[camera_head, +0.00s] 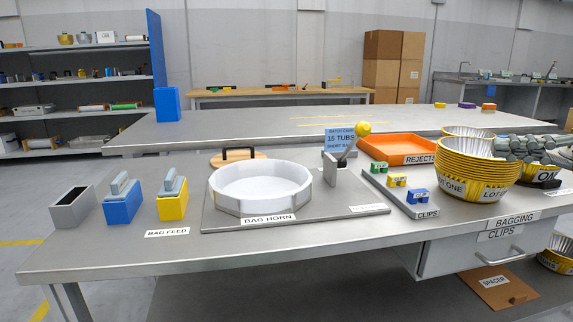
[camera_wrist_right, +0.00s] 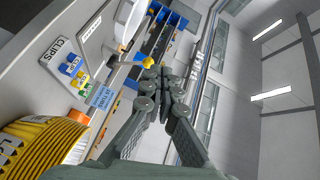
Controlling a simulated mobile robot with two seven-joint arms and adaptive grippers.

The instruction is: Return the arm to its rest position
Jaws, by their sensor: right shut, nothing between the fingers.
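My right gripper (camera_head: 520,147) is at the right edge of the head view, beside and just behind the rim of a stack of yellow-sided foil tubs (camera_head: 470,180). Its fingers are shut with nothing between them. In the right wrist view its fingers (camera_wrist_right: 160,78) come together in the middle, with the tubs (camera_wrist_right: 48,145) at lower left. I cannot tell whether the gripper touches the tubs. My left gripper is not in view.
On the bench stand a white round bag horn (camera_head: 260,185), a lever with a yellow knob (camera_head: 363,129), a clips tray (camera_head: 415,208), an orange rejects tray (camera_head: 400,148) and blue and yellow bag-feed holders (camera_head: 123,207). Bare bench lies at the front left.

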